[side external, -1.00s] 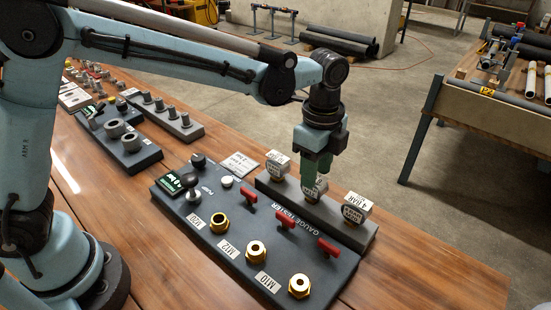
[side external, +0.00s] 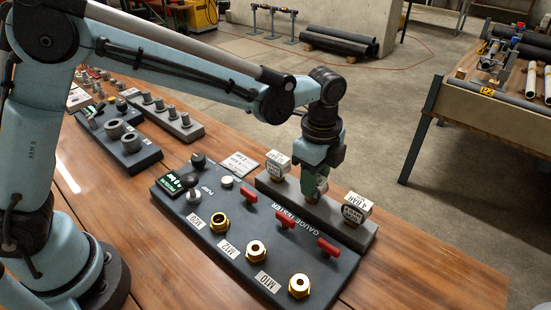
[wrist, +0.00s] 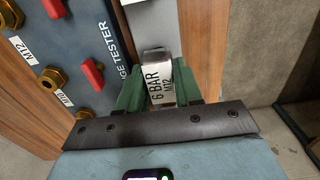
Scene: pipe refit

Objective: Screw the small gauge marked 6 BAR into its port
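The small gauge marked 6 BAR M12 (wrist: 160,78) has a pale block-shaped body and stands between my green fingers in the wrist view. In the side view it is mostly hidden by my gripper (side external: 314,182), at the middle of the grey rack (side external: 340,231). My fingers (wrist: 160,88) lie along both sides of it; I cannot tell whether they press on it. The gauge tester (side external: 208,260) has brass ports. The M12 port (side external: 256,251) is empty and sits between the M20 port (side external: 219,223) and the M10 port (side external: 299,286). The M12 port also shows in the wrist view (wrist: 52,78).
Another gauge (side external: 278,164) stands left on the rack and one (side external: 355,207) right. Red levers (side external: 286,219) rise between ports and rack. A black-knobbed pump lever (side external: 192,184) and a green display (side external: 171,183) are at the tester's left. Bare wood lies to the right.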

